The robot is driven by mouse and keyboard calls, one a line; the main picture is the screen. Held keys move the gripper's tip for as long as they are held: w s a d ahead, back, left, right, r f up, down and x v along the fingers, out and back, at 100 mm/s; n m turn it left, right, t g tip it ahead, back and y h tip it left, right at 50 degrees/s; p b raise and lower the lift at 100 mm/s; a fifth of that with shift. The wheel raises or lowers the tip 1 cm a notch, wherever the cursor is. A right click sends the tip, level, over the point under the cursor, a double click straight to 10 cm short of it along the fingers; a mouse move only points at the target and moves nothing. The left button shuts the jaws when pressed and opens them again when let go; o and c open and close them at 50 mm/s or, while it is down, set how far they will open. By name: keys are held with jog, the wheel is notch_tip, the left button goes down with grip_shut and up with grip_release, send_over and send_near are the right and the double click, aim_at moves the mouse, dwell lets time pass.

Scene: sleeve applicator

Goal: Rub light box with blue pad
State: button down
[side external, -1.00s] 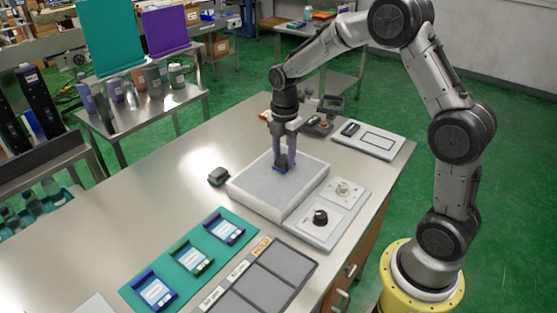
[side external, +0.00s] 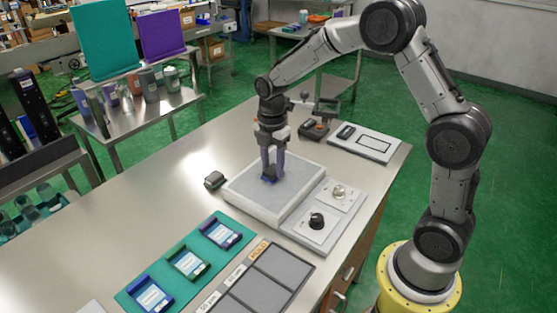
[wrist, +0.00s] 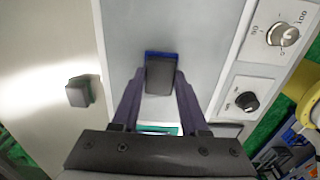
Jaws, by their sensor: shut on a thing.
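The light box (side external: 257,207) is a pale, low box with a flat grey top, on the steel table. It also shows in the wrist view (wrist: 196,36). My gripper (side external: 272,170) points down over the far part of its top. Its purple fingers are shut on a dark block with a blue underside, the blue pad (wrist: 162,75). The pad is low on the box's top and appears to touch it, though the contact is partly hidden by the fingers.
A small dark block (side external: 215,180) stands left of the box. A knob panel (side external: 322,215) adjoins its right side. A teal mat (side external: 205,235) with several framed cards and a grey tray (side external: 285,262) lie in front. A white board (side external: 365,143) lies behind. The table's left is clear.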

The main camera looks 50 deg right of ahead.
jog(key=shift+a, duration=0.85)
jog(key=shift+r, duration=4.05)
jog(key=shift+d, duration=0.1)
